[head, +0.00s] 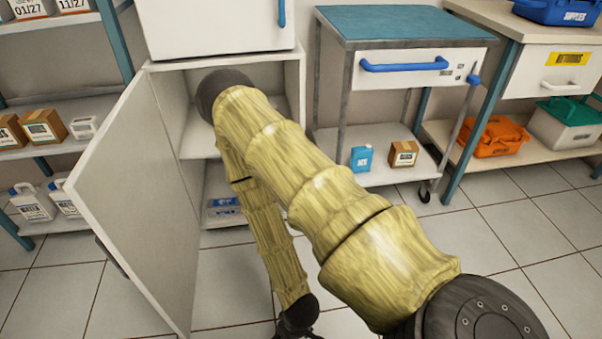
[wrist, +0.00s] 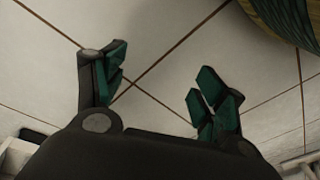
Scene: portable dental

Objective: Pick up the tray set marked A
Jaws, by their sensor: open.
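A blue-and-white pack or stack (head: 223,206) lies in the lower compartment of the open white cabinet. It may be a tray set, but its marking is too small to read. My arm crosses in front of the cabinet and hides part of its inside. My gripper (head: 297,328) hangs low over the floor at the bottom edge of the head view, in front of and apart from the cabinet. In the wrist view my gripper (wrist: 158,87) has its two green-padded fingers spread, with only floor tiles between them. No tray set shows in the wrist view.
The cabinet door (head: 140,205) stands swung open on the left. A wheeled cart (head: 405,30) with a blue handle stands right of the cabinet. Shelves (head: 95,105) with boxes and bottles are at the left. Tiled floor (head: 400,205) is clear in front of the cart.

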